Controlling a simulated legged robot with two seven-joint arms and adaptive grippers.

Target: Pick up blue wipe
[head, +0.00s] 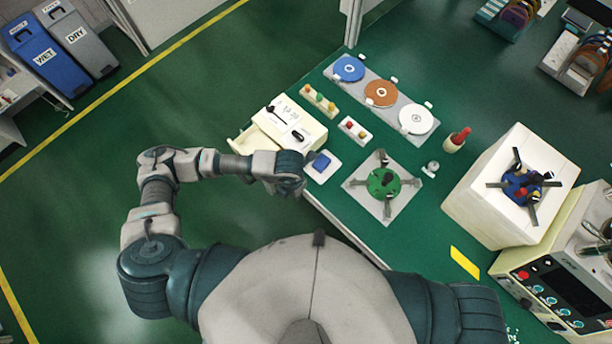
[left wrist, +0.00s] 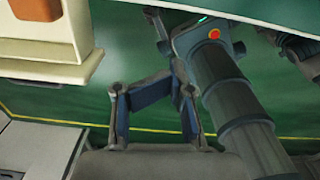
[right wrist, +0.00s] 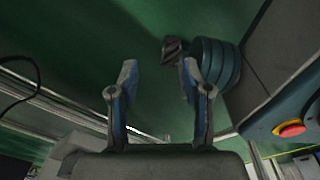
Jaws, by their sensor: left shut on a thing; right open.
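A small blue pad (head: 321,161) lies on a white square tile (head: 331,170) near the table's left edge in the head view; it looks like a folded wipe. My left gripper (head: 297,182) is just left of it at the table edge, its fingers mostly hidden by my wrist. In the left wrist view, my left gripper (left wrist: 155,92) is shut on a flat blue piece (left wrist: 151,91) that looks like a blue wipe. Whether the tile's pad is a separate wipe is unclear. My right gripper (right wrist: 157,75) is open and empty in the right wrist view.
A cream drawer box (head: 290,122) stands behind the tile. A green lapping plate (head: 383,183) with arms is to its right. Blue, orange and white discs (head: 381,93) lie further back. A white block (head: 500,215) stands at right. Floor left of the table is clear.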

